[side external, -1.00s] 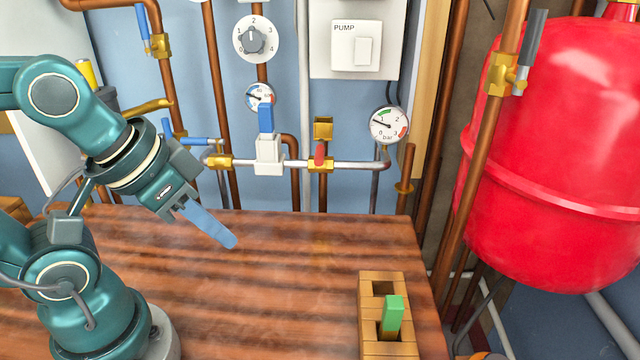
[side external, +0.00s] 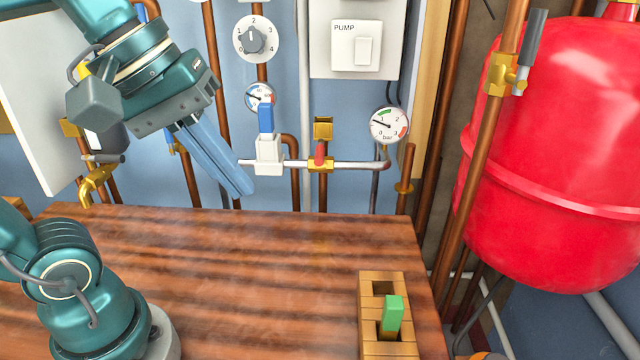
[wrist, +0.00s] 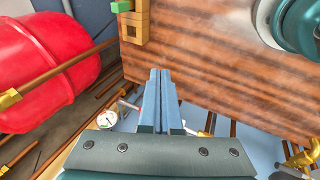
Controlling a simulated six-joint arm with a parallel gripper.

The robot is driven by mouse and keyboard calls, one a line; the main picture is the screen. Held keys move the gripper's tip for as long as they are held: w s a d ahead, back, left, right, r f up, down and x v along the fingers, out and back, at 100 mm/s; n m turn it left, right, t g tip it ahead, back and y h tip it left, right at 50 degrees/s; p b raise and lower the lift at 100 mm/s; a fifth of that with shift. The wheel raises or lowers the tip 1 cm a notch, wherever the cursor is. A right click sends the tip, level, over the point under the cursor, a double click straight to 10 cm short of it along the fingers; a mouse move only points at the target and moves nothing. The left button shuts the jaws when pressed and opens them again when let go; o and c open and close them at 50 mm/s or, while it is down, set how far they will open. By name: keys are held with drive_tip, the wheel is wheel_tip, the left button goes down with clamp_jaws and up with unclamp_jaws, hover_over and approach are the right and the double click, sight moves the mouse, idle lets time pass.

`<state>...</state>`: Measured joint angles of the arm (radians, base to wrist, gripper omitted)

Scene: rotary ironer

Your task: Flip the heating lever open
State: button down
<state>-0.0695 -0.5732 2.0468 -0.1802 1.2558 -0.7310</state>
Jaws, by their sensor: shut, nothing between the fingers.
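My gripper (side external: 246,190) is shut and empty, with its long blue fingers pointing down and right in front of the wall pipes. In the wrist view the closed fingers (wrist: 159,74) point toward the wooden table. No label marks which lever is the heating one. A blue upright lever (side external: 266,118) stands on a white valve (side external: 269,156), just right of and above my fingertips. A red lever (side external: 320,152) sits on a brass valve farther right on the same pipe.
The wooden table (side external: 220,270) is mostly clear. A red tank (side external: 560,160) and a grey-handled valve (side external: 532,40) are farther right. Gauges, a dial and a pump switch (side external: 366,51) are on the wall.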

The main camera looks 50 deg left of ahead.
drive_tip(key=w+a+r+n+h, duration=0.2)
drive_tip(key=w+a+r+n, duration=0.2)
drive_tip(key=w+r+n, duration=0.7)
drive_tip(key=w+a+f+n, duration=0.1)
drive_tip(key=a+f+n, duration=0.1)
drive_tip(key=a, duration=0.4)
drive_tip(key=w+a+f+n+h, duration=0.1)
drive_tip(key=w+a+f+n, duration=0.1)
drive_tip(key=a, duration=0.5)
drive_tip(key=f+n, duration=0.1)
drive_tip(key=n, duration=0.1)
drive_tip(key=shift+w+a+n, duration=0.2)
drive_tip(key=shift+w+n, duration=0.05)
drive_tip(key=shift+n, duration=0.05)
drive_tip(key=shift+w+d+f, duration=0.1)
approach(317, 151)
drive_tip(key=x, duration=0.7)
